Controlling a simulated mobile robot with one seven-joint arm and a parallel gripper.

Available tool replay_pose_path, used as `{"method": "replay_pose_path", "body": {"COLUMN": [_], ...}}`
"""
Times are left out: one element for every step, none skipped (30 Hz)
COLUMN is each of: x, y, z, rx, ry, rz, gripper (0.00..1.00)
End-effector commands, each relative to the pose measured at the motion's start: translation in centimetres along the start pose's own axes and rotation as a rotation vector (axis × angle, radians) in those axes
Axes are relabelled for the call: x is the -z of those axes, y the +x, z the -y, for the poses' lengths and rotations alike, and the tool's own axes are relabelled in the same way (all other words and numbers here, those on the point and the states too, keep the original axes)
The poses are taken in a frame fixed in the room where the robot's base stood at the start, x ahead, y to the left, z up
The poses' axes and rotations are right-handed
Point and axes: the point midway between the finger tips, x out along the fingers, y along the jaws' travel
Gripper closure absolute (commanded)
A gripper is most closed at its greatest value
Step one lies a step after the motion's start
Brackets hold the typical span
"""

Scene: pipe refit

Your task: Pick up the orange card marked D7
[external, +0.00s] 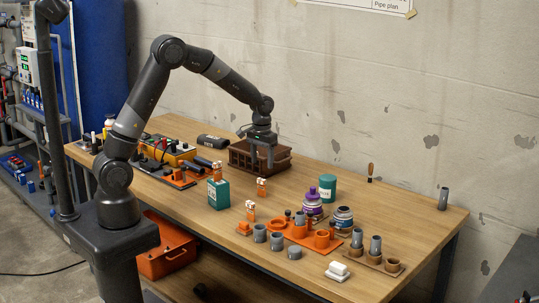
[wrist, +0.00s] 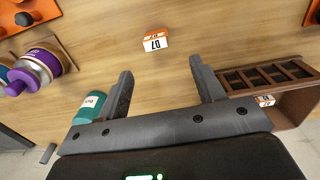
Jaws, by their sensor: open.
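The orange card marked D7 (wrist: 155,42) stands on the wooden tabletop in the wrist view, its white label facing up in the picture and reading upside down. In the external view it appears to be the small orange and white card (external: 262,187) in the middle of the table; its mark is too small to read there. My gripper (wrist: 164,78) is open and empty, with the card beyond its fingertips and roughly between them, not touching. In the external view my gripper (external: 262,157) hangs over the brown crate's area, behind the card.
The brown slatted crate (wrist: 285,97) holds another orange labelled card (wrist: 265,101). A teal tin (wrist: 88,108) and purple bottle (wrist: 38,66) stand to the left. Other orange cards (external: 251,210) and a teal box (external: 218,194) stand near. Bare wood surrounds the D7 card.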

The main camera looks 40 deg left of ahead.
Motion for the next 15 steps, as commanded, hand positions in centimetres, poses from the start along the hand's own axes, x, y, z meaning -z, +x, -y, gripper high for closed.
{"method": "replay_pose_path", "body": {"x": [0.1,0.1,0.1,0.1,0.1,0.0,0.0,0.0,0.0,0.0,0.0,0.0,0.0,0.0,-0.1], "y": [0.4,0.8,1.3,1.7,2.2,2.9,3.4,3.9,4.4,4.8,5.2,5.5,5.7,5.8,6.1], "z": [-0.1,-0.2,-0.2,-0.2,-0.2,-0.2,-0.2,-0.2,-0.2,-0.2,-0.2,-0.2,-0.2,-0.2,-0.2], "rx": [0.001,0.002,0.002,0.003,0.003,0.003,0.003,0.002,0.002,0.002,0.002,0.002,0.002,0.002,0.002], "ry": [0.000,0.000,-0.001,-0.001,-0.001,-0.001,-0.001,-0.001,-0.001,-0.001,-0.001,-0.001,-0.001,-0.001,-0.001], "rz": [0.003,0.005,0.007,0.008,0.007,0.008,0.008,0.007,0.006,0.006,0.005,0.005,0.005,0.005,0.005], "gripper": [0.38,0.38,0.38,0.38,0.38,0.38,0.38,0.38,0.38,0.38,0.38,0.38,0.38,0.38,0.38]}}
